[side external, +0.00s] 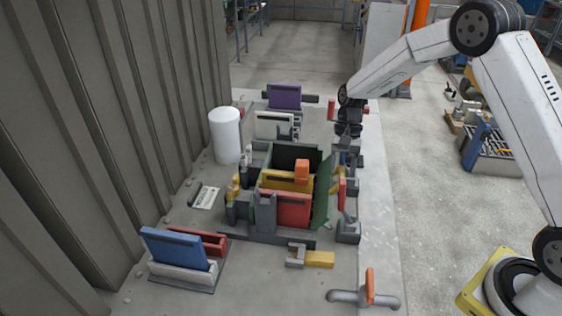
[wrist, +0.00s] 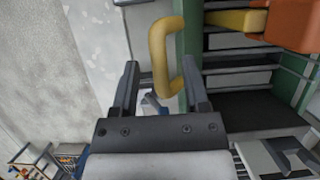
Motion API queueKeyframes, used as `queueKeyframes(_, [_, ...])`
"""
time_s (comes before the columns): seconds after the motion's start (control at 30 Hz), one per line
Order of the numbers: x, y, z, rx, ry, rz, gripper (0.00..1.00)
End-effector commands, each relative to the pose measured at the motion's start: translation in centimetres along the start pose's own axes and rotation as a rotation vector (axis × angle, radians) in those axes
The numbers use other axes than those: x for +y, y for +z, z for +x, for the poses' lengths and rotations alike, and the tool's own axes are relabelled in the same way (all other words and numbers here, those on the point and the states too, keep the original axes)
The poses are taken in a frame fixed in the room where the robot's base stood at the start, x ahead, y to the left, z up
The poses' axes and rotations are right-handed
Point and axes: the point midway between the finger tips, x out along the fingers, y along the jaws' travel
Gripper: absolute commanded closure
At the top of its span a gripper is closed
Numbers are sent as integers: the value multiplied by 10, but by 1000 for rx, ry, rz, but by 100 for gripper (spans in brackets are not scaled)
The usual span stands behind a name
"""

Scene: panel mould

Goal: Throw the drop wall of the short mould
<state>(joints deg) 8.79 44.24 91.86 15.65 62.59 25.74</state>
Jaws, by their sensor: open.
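The mould stands mid-bench in the side view, with a green wall (side external: 323,198) leaning outward on its right. A red panel (side external: 285,209) and a yellow panel (side external: 287,181) stand in it. An orange block (side external: 302,170) sits at the yellow panel's top; orange also shows in the wrist view (wrist: 295,25). My gripper (side external: 346,156) is at the mould's far right corner. In the wrist view my gripper (wrist: 162,70) is open and empty. A yellow C-shaped handle (wrist: 159,45) beside a green wall edge (wrist: 189,42) appears between the fingertips; the depth gap is unclear.
Grey clamps (side external: 347,231) and a red handle (side external: 342,191) line the mould's right side. A white cylinder (side external: 225,135) stands at left. A purple panel (side external: 285,97) is behind, a blue panel (side external: 176,249) front left. A pipe valve (side external: 369,287) is at front right.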

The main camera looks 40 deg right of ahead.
Motion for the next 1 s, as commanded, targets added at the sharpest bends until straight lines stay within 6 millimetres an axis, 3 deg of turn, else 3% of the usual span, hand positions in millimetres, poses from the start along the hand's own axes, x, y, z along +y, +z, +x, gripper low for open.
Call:
queueKeyframes(0.37, [0, 0, 5, -1, 1, 0, 45])
queueKeyframes(0.53, [0, 0, 5, -1, 0, 0, 99])
queueKeyframes(1.0, [0, 0, 4, 0, 0, 0, 100])
